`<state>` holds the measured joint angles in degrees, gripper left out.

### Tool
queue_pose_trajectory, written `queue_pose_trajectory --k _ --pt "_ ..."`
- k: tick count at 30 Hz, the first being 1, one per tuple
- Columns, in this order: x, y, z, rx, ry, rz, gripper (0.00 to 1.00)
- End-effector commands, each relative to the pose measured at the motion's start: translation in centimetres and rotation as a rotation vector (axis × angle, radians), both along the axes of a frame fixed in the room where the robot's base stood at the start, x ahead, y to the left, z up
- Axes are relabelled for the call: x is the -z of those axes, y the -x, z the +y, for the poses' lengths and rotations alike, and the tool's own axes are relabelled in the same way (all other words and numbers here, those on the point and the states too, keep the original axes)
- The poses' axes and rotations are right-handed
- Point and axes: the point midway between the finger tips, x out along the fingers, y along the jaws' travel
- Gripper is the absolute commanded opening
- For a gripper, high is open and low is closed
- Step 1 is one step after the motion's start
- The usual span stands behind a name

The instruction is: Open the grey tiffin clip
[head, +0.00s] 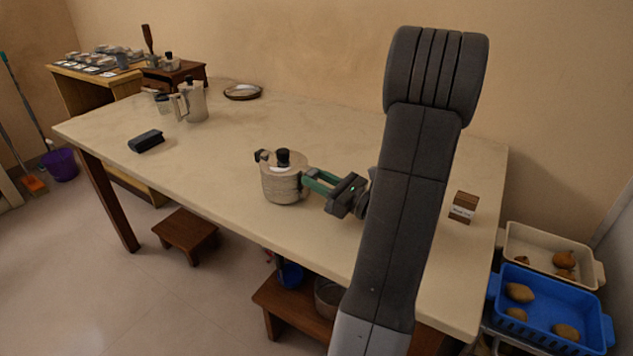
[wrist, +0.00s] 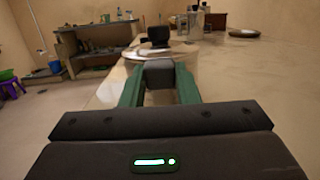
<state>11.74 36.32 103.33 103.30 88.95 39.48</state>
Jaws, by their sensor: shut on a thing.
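A round metal tiffin (head: 281,186) with a black knob on its lid stands upright on the pale table. It also shows in the wrist view (wrist: 178,53), straight ahead. A dark clip or handle (head: 261,156) sticks out on its left side. My gripper (head: 309,180), with green fingers, reaches the tiffin's right side. In the wrist view the fingers are shut on a grey block, the grey tiffin clip (wrist: 159,74), at the tiffin's near side. In the head view the clip is hidden by the fingers. I cannot tell whether the clip is latched.
The table (head: 230,200) is clear around the tiffin. A dark box (head: 146,141), a metal pot (head: 194,103) and a plate (head: 243,92) stand farther left and back. A small brown-and-white box (head: 463,207) stands to the right. A blue crate (head: 545,318) sits beyond the right edge.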

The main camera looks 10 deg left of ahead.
Motion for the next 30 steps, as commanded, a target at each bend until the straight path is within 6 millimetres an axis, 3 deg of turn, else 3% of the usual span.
queue_pose_trajectory --k 4,5,8,19,30 --pt "0.0 0.0 0.0 0.0 0.002 0.002 0.0" --pt "0.0 0.0 0.0 0.0 0.002 0.002 0.3" --pt "0.0 0.0 0.0 0.0 0.002 0.002 0.5" --pt "-0.7 0.0 0.0 0.0 0.003 0.0 0.51" --pt "-7.4 0.0 0.0 0.0 0.003 -0.003 0.51"
